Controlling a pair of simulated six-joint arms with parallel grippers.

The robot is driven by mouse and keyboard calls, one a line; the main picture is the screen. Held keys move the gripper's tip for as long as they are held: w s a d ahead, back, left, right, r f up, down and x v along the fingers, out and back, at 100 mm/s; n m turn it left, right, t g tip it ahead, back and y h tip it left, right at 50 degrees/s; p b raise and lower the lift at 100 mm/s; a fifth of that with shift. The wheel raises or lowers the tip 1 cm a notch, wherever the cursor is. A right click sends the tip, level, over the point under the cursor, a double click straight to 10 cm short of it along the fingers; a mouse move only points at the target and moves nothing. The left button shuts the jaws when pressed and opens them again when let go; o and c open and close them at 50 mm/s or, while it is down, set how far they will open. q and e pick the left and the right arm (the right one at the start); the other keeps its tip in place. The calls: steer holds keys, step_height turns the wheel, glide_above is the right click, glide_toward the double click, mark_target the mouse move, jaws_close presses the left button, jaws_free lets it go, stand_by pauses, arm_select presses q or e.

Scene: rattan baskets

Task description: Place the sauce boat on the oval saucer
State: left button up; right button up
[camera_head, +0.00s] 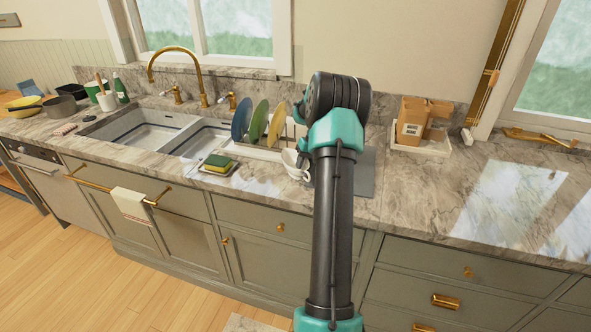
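A small white vessel with a handle (295,164), which looks like the sauce boat, shows at the right end of the dish rack, just left of my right arm and partly hidden by it. I cannot tell whether it is touched or held. My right arm rises through the middle of the view in front of the counter. Its gripper fingers are hidden behind the arm, so their opening does not show. I cannot make out the oval saucer. My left gripper is not in view.
A dish rack with a blue, a green and a yellow plate (275,125) stands right of the double sink (150,130). A sponge (217,162) lies in front. A white tray (420,148) with wooden holders stands at right. The marble counter (455,190) beyond is clear.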

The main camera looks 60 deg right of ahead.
mark_target(305, 164)
steer(key=shift+c, duration=0.4)
jaws_close()
steer(key=shift+r, duration=0.1)
steer(key=shift+r, duration=0.95)
steer(key=shift+a+r, duration=0.15)
steer(key=shift+r, duration=0.65)
steer(key=s+a, duration=0.2)
steer(key=a, duration=0.3)
steer(key=s+a+r, duration=0.1)
steer(key=s+a, duration=0.1)
steer(key=a, duration=0.2)
steer(key=s+a, duration=0.1)
steer(key=a, duration=0.4)
steer(key=shift+s+a+r, duration=0.15)
steer(key=shift+s+a, duration=0.2)
steer(key=shift+s, duration=0.05)
